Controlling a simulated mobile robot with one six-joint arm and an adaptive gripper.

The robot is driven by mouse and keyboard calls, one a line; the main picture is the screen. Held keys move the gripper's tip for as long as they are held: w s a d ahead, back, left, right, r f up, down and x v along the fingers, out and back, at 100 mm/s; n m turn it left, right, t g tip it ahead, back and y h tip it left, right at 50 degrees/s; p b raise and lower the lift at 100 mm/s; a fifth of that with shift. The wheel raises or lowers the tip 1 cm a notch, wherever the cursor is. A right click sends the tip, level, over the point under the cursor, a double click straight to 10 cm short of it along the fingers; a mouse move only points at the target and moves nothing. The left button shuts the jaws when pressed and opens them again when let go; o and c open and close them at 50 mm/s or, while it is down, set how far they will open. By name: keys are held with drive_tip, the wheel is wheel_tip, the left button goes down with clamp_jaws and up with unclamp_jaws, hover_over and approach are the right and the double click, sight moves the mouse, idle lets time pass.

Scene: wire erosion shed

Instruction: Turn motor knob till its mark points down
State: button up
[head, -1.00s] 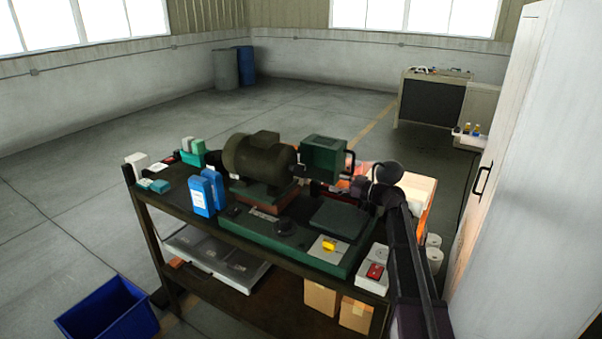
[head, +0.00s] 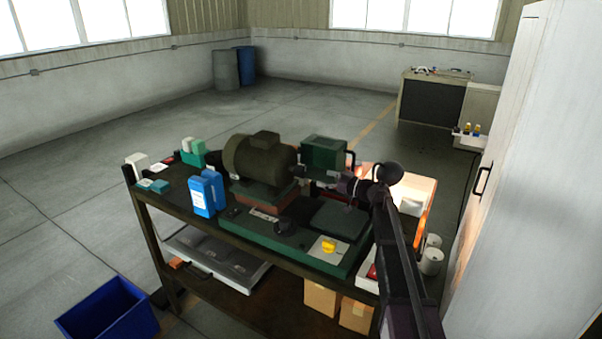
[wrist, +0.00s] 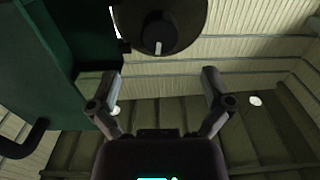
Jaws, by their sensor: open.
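In the wrist view a dark round knob (wrist: 157,30) with a short white mark sits on a black disc at the top. The mark points to the bottom of that picture. My gripper (wrist: 160,78) is open and empty, its two fingers apart below the knob and not touching it. The brown-green motor (head: 262,158) stands on the bench in the head view. My gripper also shows there (head: 340,183), small and dark, to the right of the motor and near the green box (head: 325,154). I cannot make out the marked knob in the head view.
In the wrist view a green housing (wrist: 35,75) with a black handle (wrist: 25,140) is close on the left. Blue bottles (head: 203,194), a yellow switch (head: 328,246) and small boxes stand on the bench. A white cabinet (head: 515,180) is at the right.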

sight(305, 173)
drive_tip(key=x, duration=0.9)
drive_tip(key=c, duration=1.1)
